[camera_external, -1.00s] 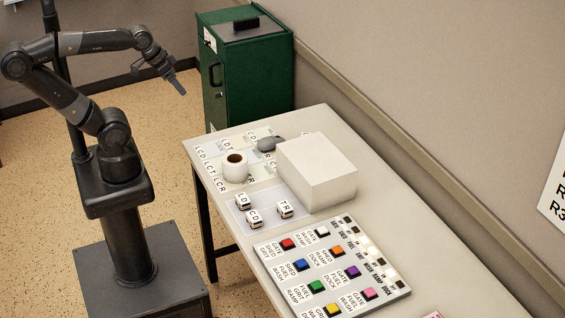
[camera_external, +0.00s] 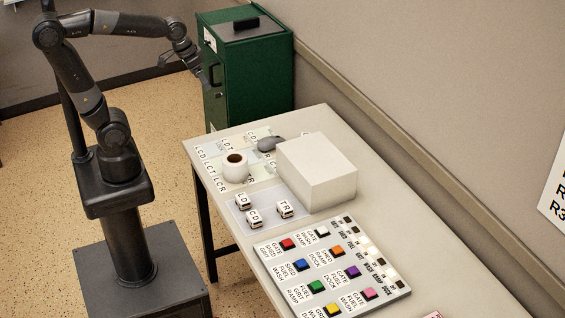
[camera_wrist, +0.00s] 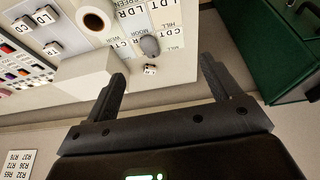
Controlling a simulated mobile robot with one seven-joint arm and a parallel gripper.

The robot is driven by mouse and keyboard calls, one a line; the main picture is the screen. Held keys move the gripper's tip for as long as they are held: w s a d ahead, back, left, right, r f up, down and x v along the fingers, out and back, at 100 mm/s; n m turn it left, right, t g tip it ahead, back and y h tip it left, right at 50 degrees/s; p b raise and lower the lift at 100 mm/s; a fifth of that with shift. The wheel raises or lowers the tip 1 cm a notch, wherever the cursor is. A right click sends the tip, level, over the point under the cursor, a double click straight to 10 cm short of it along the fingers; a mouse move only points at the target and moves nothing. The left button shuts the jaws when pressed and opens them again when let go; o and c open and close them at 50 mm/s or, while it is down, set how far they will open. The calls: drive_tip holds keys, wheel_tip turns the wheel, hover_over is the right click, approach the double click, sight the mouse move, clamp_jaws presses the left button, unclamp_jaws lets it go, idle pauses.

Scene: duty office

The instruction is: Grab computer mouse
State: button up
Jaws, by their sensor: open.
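My gripper (camera_external: 208,88) is in the air in front of the green cabinet, beyond the table's far end and apart from the mouse. In the wrist view my gripper (camera_wrist: 163,70) has its two dark fingers spread wide with nothing between them.
The white box (camera_external: 316,172) stands close to the mouse. Several labelled blocks (camera_external: 254,218) and a button panel (camera_external: 332,265) lie nearer. The green cabinet (camera_external: 247,72) stands past the table (camera_external: 400,235).

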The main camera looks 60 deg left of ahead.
drive_tip(key=w+d+f+g, duration=0.25)
drive_tip(key=w+f, duration=0.25)
drive_tip(key=w, duration=0.6)
drive_tip(key=g, duration=0.2)
hover_over(266, 139)
wheel_tip(266, 139, down, 13)
drive_tip(key=shift+n+t, duration=0.25)
drive_tip(key=shift+n, duration=0.15)
wheel_tip(266, 139, down, 5)
drive_tip(key=shift+w+a+f, duration=0.1)
drive_tip(key=shift+a, duration=0.05)
drive_tip(key=shift+f, duration=2.7)
drive_tip(key=shift+c, duration=0.2)
drive_tip(key=c, duration=1)
drive_tip(key=shift+r, duration=0.1)
drive_tip(key=shift+c, duration=0.2)
